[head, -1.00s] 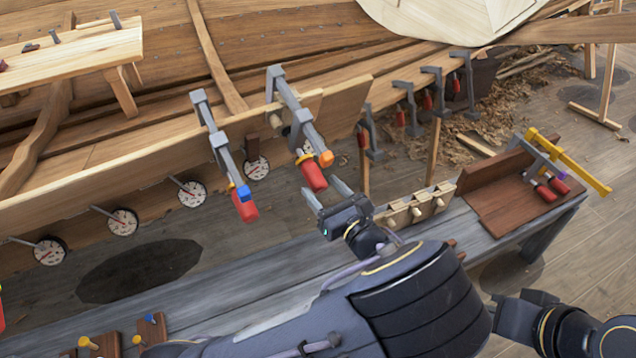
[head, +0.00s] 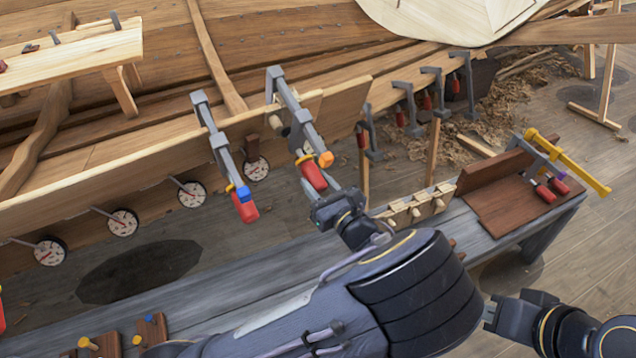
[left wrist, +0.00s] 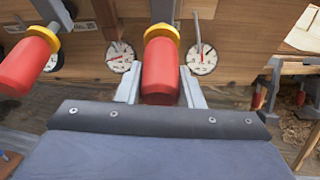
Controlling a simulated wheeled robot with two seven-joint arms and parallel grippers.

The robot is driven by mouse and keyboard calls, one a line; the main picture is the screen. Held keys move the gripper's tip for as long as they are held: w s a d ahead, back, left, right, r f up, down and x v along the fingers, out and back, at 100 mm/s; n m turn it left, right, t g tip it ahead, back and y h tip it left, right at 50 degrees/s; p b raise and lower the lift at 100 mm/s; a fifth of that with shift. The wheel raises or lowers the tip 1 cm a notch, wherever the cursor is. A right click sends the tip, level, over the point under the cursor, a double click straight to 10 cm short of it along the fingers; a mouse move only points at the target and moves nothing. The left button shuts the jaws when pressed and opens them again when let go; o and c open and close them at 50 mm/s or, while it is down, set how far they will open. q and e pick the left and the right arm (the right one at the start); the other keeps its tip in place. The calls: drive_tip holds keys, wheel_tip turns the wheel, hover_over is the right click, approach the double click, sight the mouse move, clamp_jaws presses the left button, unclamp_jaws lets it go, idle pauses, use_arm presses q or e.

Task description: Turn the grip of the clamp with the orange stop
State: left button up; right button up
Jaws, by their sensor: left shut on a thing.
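The clamp with the orange stop (head: 326,160) hangs on the plank edge in the middle of the head view, its grey bar slanting down to a red grip (head: 313,177). My left gripper (head: 324,190) is shut on this grip from below right. In the left wrist view the red grip (left wrist: 161,75) sits between the two grey fingers (left wrist: 160,88), below a yellow collar (left wrist: 162,33). The orange stop is not clear in that view. The dark end of my right arm (head: 510,315) shows at the lower right; its finger state is unclear.
A clamp with a blue stop (head: 244,193) and red grip (head: 246,211) hangs close to the left. Round dials (head: 192,194) line the hull's lower edge. The grey bench (head: 260,300) lies below, with a wooden rack of pegs (head: 418,207) right of my gripper.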

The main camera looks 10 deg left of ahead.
sight(325, 189)
use_arm(q)
drive_tip(key=shift+r+m+y+p, duration=0.2)
drive_tip(key=shift+m+y+p, duration=0.15)
drive_tip(key=shift+p, duration=0.7)
drive_tip(key=shift+m+g+y+p, duration=0.45)
drive_tip(key=shift+m+g+p, duration=0.25)
drive_tip(key=shift+p, duration=0.45)
drive_tip(key=shift+f+m+g+y+p, duration=0.15)
drive_tip(key=shift+m+g+y+p, duration=0.15)
drive_tip(key=shift+m+y+p, duration=0.3)
drive_tip(key=shift+m+g+y+p, duration=0.4)
drive_tip(key=shift+m+y, duration=0.2)
drive_tip(key=shift+m, duration=0.35)
drive_tip(key=o, duration=1)
drive_tip(key=shift+b+v, duration=0.75)
drive_tip(key=shift+v, duration=3.25)
